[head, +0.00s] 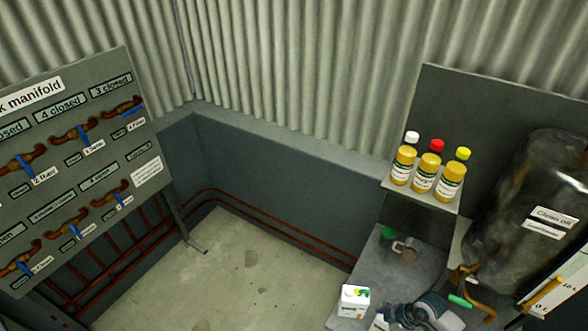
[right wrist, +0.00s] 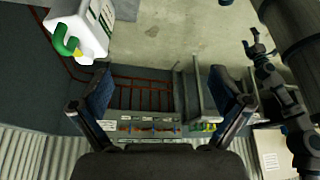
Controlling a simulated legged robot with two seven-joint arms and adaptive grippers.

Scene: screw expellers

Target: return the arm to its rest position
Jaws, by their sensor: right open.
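My right gripper (right wrist: 160,82) shows in the right wrist view with its two dark blue fingers wide apart and nothing between them. My left arm does not show in the head view.
A white container (head: 354,300) with green and yellow parts stands on the grey bench (head: 372,262); it is close by at upper left in the right wrist view (right wrist: 84,28). Three yellow bottles (head: 426,178) stand on a shelf before a dark tank (head: 525,200). A valve manifold board (head: 75,165) is left; the middle floor is clear.

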